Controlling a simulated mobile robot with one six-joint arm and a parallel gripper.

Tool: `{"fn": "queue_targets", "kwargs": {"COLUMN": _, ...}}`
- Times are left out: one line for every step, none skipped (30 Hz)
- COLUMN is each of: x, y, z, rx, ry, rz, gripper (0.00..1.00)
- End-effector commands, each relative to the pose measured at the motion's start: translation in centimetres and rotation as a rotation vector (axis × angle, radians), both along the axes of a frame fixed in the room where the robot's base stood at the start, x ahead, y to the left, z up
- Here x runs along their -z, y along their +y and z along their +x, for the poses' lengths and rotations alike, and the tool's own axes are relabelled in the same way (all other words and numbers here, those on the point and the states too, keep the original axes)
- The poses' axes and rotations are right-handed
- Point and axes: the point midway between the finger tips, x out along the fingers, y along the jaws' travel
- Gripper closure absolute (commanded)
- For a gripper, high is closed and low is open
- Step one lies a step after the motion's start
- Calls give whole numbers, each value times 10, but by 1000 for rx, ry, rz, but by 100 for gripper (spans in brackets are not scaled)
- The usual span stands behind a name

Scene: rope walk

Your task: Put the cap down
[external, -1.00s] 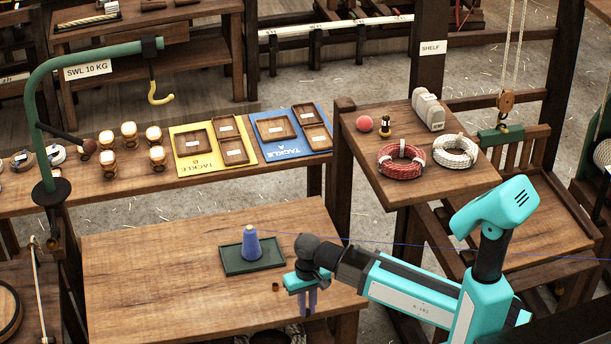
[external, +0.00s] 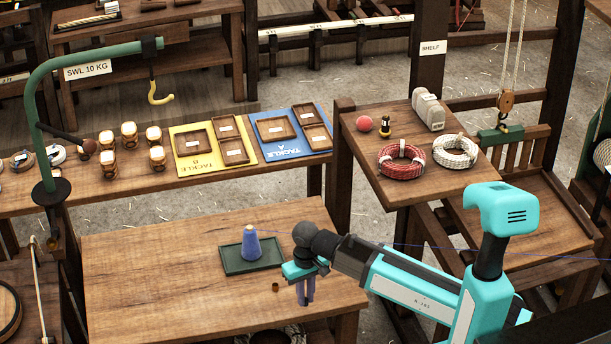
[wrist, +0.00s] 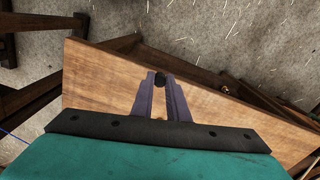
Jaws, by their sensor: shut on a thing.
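My gripper (external: 305,301) points down over the front right part of the wooden bench (external: 165,270). In the wrist view my gripper (wrist: 161,80) has its two purple fingers shut on a small black cap (wrist: 159,77), held at the fingertips. The cap does not show clearly in the external view. Bench top lies beyond the fingers in the wrist view; whether the cap touches it I cannot tell.
A blue cone-shaped spool (external: 251,244) stands on a dark green tray (external: 234,268), left of my gripper. A thin blue line runs from it past my arm. A small brown piece (external: 275,287) lies near my gripper. The bench's left half is clear.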

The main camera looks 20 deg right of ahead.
Motion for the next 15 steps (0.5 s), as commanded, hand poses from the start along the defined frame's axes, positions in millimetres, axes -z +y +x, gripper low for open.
{"fn": "queue_targets", "kwargs": {"x": -10, "y": 1, "z": 12, "rx": -23, "ry": -1, "rz": 1, "gripper": 100}}
{"fn": "queue_targets", "kwargs": {"x": -14, "y": 0, "z": 18, "rx": -41, "ry": -1, "rz": 1, "gripper": 100}}
{"fn": "queue_targets", "kwargs": {"x": -20, "y": -2, "z": 27, "rx": -65, "ry": -1, "rz": 1, "gripper": 100}}
{"fn": "queue_targets", "kwargs": {"x": -25, "y": -3, "z": 33, "rx": -85, "ry": -1, "rz": 1, "gripper": 100}}
{"fn": "queue_targets", "kwargs": {"x": -29, "y": -4, "z": 39, "rx": -105, "ry": -1, "rz": 0, "gripper": 100}}
{"fn": "queue_targets", "kwargs": {"x": -35, "y": -6, "z": 48, "rx": -131, "ry": -1, "rz": 0, "gripper": 100}}
{"fn": "queue_targets", "kwargs": {"x": -40, "y": -8, "z": 54, "rx": -152, "ry": -1, "rz": 0, "gripper": 100}}
{"fn": "queue_targets", "kwargs": {"x": -44, "y": -9, "z": 61, "rx": -173, "ry": -1, "rz": 0, "gripper": 100}}
{"fn": "queue_targets", "kwargs": {"x": -50, "y": -12, "z": 69, "rx": -199, "ry": -1, "rz": 0, "gripper": 100}}
{"fn": "queue_targets", "kwargs": {"x": -55, "y": -14, "z": 76, "rx": -220, "ry": -1, "rz": 0, "gripper": 100}}
{"fn": "queue_targets", "kwargs": {"x": -60, "y": -15, "z": 82, "rx": -240, "ry": -1, "rz": 0, "gripper": 100}}
{"fn": "queue_targets", "kwargs": {"x": -66, "y": -19, "z": 91, "rx": -266, "ry": -1, "rz": 0, "gripper": 100}}
{"fn": "queue_targets", "kwargs": {"x": -71, "y": -21, "z": 97, "rx": -286, "ry": -1, "rz": 0, "gripper": 100}}
{"fn": "queue_targets", "kwargs": {"x": -75, "y": -23, "z": 103, "rx": -307, "ry": -1, "rz": 0, "gripper": 100}}
{"fn": "queue_targets", "kwargs": {"x": -81, "y": -26, "z": 112, "rx": -333, "ry": -1, "rz": 0, "gripper": 100}}
